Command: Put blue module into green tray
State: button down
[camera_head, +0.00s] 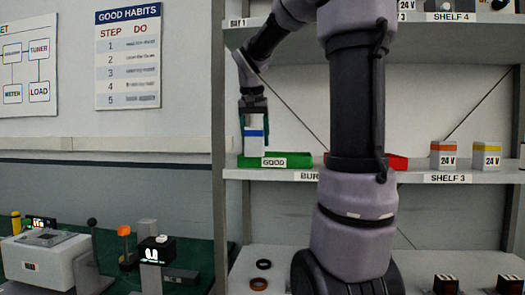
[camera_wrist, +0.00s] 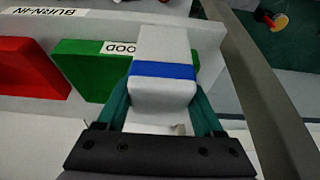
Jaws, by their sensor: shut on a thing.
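The blue module is a white block with a blue band (camera_wrist: 163,70), and it shows in the head view (camera_head: 254,132) at the shelf's left end. My gripper (camera_head: 254,112) is shut on it, with a green finger on either side in the wrist view (camera_wrist: 162,112). The green tray (camera_head: 290,160) carries a GOOD label and sits on the middle shelf; it also shows in the wrist view (camera_wrist: 85,65). The module hangs upright over the tray's left part in the head view. Whether its bottom touches the tray cannot be told.
A red tray (camera_head: 397,162) stands right of the green tray, partly behind my arm. Two orange- and yellow-topped 24 V modules (camera_head: 444,155) stand farther right. A grey shelf post (camera_head: 218,120) is close left of my gripper. Another shelf board (camera_head: 425,50) lies above.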

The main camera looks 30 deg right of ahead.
aim_at(251, 139)
jog(key=w+d, duration=0.2)
jog(key=w, duration=0.1)
jog(key=w+d, duration=0.2)
jog(key=w, duration=0.1)
jog(key=w+d, duration=0.2)
jog(key=w, duration=0.1)
jog(key=shift+w+d+f, duration=0.1)
jog(key=shift+f, duration=1.65)
jog(key=shift+c, duration=0.2)
grip_release()
jog(key=shift+f, duration=0.15)
jog(key=v, duration=0.7)
jog(key=s+a+f+n+t+y, duration=0.1)
jog(key=s+a+f, duration=0.2)
jog(key=s, duration=0.5)
jog(key=s+a+f+t+y, duration=0.1)
jog(key=s+a+f+y, duration=0.1)
jog(key=s+a, duration=0.4)
jog(key=s+a+f+n+t+y, duration=0.1)
jog(key=s+a+f, duration=0.4)
jog(key=s, duration=0.7)
jog(key=shift+n+t, duration=0.3)
